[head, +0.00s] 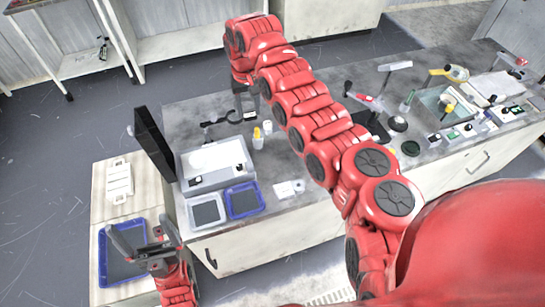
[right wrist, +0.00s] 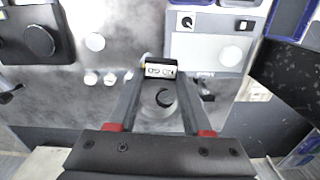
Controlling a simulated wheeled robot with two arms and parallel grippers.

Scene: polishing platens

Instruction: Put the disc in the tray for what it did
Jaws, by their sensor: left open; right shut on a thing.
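My right gripper (right wrist: 161,72) is shut on a small white labelled piece (right wrist: 162,71) with dark print and a yellow edge. A pale round thing with a dark crescent (right wrist: 163,98) shows between its fingers; I cannot tell if it is held or lies below. In the head view the right gripper (head: 243,118) is low over the far bench, its load unclear. A grey tray with a pale rim (head: 193,213) and a blue tray (head: 243,201) stand at the bench's front left. My left gripper (head: 143,236) is open and empty above a larger blue tray (head: 122,268).
A white device (head: 215,160) and a black upright screen (head: 152,145) stand left of the right gripper. Dark round pieces (head: 410,148) and more tools lie further right.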

